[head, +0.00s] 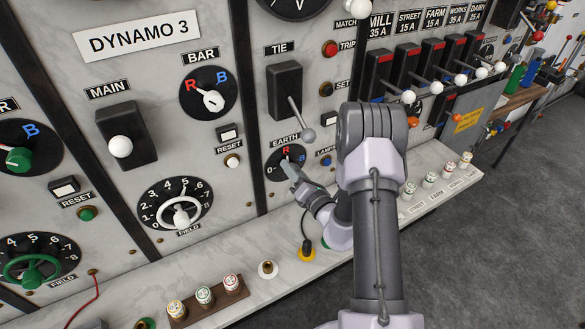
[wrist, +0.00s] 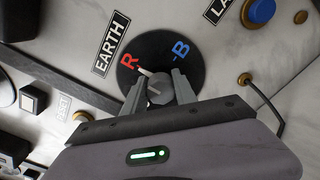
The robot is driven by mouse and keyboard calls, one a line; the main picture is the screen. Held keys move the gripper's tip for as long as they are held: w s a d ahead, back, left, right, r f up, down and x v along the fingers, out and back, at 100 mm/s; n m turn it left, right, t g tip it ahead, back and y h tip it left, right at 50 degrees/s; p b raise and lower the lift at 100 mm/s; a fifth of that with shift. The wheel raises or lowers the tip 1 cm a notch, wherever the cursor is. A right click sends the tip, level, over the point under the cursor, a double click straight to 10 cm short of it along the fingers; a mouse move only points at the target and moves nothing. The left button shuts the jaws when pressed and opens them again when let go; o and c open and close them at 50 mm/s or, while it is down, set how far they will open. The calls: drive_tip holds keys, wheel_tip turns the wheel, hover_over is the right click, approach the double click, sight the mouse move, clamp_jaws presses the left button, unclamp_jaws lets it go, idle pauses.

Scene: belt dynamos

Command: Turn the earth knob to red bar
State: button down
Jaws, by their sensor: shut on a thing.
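The earth knob (wrist: 156,92) is a small grey knob with a pale pointer, on a round black dial (wrist: 150,50) marked with a red R and a blue B. In the wrist view its pointer is turned toward the red R. My gripper (wrist: 160,88) has one finger on each side of the knob and is shut on it. In the head view the dial (head: 278,160) sits under the EARTH label, with the R at its top and a 0 at its left. There my gripper (head: 293,174) hides the knob and the dial's lower right.
The TIE lever (head: 295,110) sticks out above the dial, close to my arm. A blue button (wrist: 260,12) and a cable (wrist: 265,100) are right of the dial in the wrist view. A ledge with several small fittings (head: 204,295) runs below the panel.

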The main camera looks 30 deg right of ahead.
idle(0.4)
drive_tip(key=c, duration=1)
unclamp_jaws()
drive_tip(key=s+b, duration=0.1)
drive_tip(key=s, duration=1.6)
drive_tip(key=shift+s+d, duration=0.25)
drive_tip(key=shift+d, duration=0.05)
